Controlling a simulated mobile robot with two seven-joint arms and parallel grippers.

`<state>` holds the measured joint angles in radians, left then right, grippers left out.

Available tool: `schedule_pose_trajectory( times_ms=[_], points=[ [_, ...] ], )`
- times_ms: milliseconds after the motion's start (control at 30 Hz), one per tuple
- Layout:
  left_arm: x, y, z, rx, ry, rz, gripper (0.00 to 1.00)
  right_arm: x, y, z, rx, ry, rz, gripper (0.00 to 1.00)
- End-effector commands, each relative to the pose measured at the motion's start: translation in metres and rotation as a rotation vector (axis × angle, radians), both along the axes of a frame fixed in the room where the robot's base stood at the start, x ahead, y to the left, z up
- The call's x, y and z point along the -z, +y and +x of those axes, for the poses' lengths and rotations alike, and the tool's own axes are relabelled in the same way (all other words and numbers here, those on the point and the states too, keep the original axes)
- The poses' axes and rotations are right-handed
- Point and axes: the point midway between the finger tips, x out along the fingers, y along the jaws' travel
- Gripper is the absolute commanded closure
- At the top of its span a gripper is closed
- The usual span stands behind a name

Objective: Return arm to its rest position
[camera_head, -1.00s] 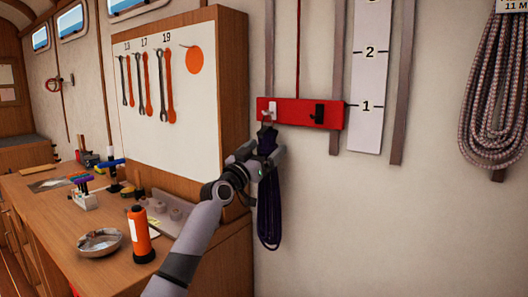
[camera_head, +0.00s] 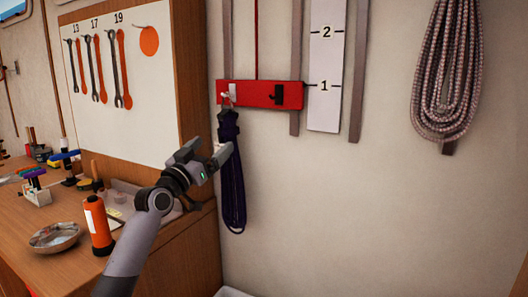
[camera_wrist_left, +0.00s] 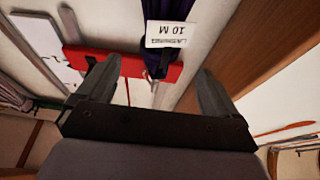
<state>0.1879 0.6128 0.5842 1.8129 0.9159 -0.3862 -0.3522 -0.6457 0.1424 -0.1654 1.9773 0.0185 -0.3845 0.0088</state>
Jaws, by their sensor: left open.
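My left gripper (camera_head: 212,153) is in front of the wall, just left of the dark purple rope coil (camera_head: 233,190). It is open, with nothing between its fingers. The coil hangs from the white hook (camera_head: 230,94) at the left of the red board (camera_head: 262,95). The gripper partly covers the coil in the head view. My right gripper is not in view.
The workbench at left holds a metal bowl (camera_head: 56,237) and an orange bottle (camera_head: 98,226) close to my left arm. A wrench board (camera_head: 120,65) stands behind. A grey patterned rope coil (camera_head: 447,75) hangs at the right.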

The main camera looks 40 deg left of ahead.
Motion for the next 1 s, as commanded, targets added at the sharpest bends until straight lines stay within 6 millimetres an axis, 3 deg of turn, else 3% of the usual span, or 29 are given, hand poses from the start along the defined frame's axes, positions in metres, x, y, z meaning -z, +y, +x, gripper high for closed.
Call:
schedule_pose_trajectory(
  times_ms=[233, 367, 533, 667, 800, 1000],
  points=[
    [0.004, -0.002, 0.001, 0.002, 0.01, -0.001, 0.06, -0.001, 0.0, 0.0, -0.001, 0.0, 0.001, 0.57],
    [0.038, -0.019, 0.011, 0.021, 0.088, -0.001, 0.06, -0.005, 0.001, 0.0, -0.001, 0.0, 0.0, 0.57],
    [0.132, -0.071, 0.02, 0.073, 0.293, 0.004, 0.06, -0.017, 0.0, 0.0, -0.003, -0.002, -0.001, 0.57],
    [0.211, -0.123, 0.007, 0.127, 0.461, 0.01, 0.06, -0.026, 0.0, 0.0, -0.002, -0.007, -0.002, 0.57],
    [0.287, -0.187, -0.028, 0.196, 0.627, 0.007, 0.06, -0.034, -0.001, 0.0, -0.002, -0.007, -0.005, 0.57],
    [0.366, -0.281, -0.105, 0.304, 0.834, -0.011, 0.06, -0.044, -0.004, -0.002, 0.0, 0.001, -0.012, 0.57]
  ],
)
